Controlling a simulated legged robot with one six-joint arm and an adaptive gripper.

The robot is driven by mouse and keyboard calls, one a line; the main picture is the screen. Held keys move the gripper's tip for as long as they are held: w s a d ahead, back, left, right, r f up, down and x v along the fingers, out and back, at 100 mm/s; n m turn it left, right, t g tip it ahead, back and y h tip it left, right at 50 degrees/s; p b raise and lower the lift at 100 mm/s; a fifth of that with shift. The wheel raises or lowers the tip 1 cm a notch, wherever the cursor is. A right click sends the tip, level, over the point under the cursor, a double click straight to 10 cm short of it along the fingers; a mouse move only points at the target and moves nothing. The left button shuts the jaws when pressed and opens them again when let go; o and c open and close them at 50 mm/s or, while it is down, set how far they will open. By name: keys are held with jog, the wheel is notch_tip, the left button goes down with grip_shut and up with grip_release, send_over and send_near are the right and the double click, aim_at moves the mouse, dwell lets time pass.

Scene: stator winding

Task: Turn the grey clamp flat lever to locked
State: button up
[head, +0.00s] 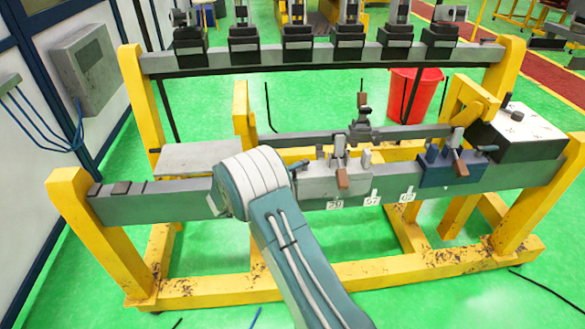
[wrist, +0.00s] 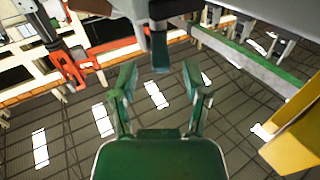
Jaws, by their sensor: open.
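The grey clamp (head: 318,184) sits on the grey beam just right of my arm's rounded joint. A brown-tipped lever (head: 342,178) hangs down at its front, and upright grey posts stand on its top. A small dark handle sticks out at its upper left. My gripper is hidden behind my arm in the head view. In the wrist view my gripper (wrist: 163,76) is open, with its two green fingers apart. A dark upright bar (wrist: 160,52) shows between and beyond the fingertips. I cannot tell which part it is or whether it touches them.
A blue clamp (head: 450,170) with another brown-tipped lever sits farther right on the beam. A white-topped box (head: 520,130) stands at the right end. Several dark fixtures line the rear beam (head: 300,58). A red bin (head: 415,95) stands behind.

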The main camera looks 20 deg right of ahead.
jog(key=v, duration=0.6)
jog(key=shift+a, duration=0.25)
